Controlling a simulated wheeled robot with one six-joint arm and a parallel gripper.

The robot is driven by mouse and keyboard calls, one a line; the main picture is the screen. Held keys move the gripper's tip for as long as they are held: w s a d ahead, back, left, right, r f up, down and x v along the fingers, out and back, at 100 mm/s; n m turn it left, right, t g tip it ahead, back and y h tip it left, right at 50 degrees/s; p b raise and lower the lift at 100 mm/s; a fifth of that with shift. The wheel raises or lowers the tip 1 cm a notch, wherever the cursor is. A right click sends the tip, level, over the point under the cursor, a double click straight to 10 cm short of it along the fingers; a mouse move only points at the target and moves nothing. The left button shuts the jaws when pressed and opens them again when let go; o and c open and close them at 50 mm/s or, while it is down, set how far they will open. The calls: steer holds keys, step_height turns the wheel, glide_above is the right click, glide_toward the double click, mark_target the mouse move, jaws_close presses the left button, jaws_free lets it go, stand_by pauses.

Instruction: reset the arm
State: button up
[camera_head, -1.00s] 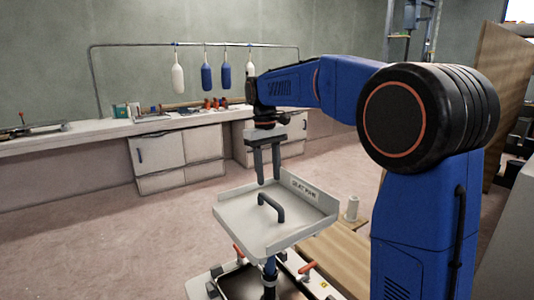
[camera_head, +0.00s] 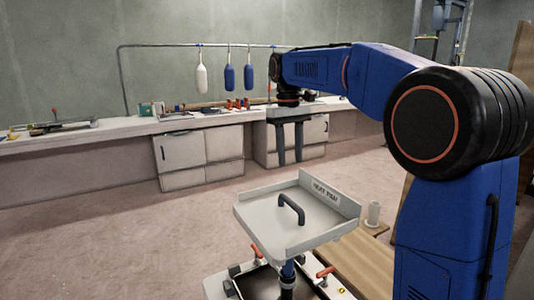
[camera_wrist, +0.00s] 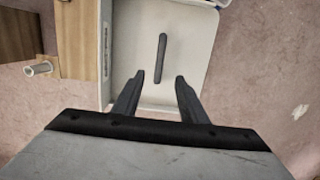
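My gripper (camera_head: 290,158) hangs with its fingers pointing down, above and a little behind the white tray in the head view. Its two dark fingers are apart with nothing between them. In the wrist view the open gripper (camera_wrist: 158,88) shows the same empty gap. The tray (camera_head: 262,232) has a label on its raised rim and a dark bar handle (camera_head: 291,208) standing up from its floor. In the wrist view the handle (camera_wrist: 160,58) lies beyond the fingertips, apart from them.
Below the tray is a base with red-handled clamps (camera_head: 325,271). A wooden board (camera_head: 350,262) with a pale spool (camera_head: 374,212) is to its right. A long workbench (camera_head: 150,126) with cabinets runs along the wall, with hanging fenders (camera_head: 229,77) above. Open floor lies left.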

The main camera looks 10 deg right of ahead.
steer(key=s+d+f+m+t, duration=0.1)
steer(key=s+d+f, duration=0.15)
steer(key=s, duration=0.65)
steer(key=s+d+f+m+t, duration=0.15)
steer(key=s+f, duration=0.25)
steer(key=s, duration=0.5)
steer(key=s+d+f+t, duration=0.2)
steer(key=s+f, duration=0.2)
steer(key=s, duration=0.5)
steer(key=s+d+f+m+t, duration=0.1)
steer(key=s+f, duration=0.7)
steer(key=f, duration=0.1)
steer(key=shift+d+t, duration=0.25)
steer(key=shift+t, duration=0.1)
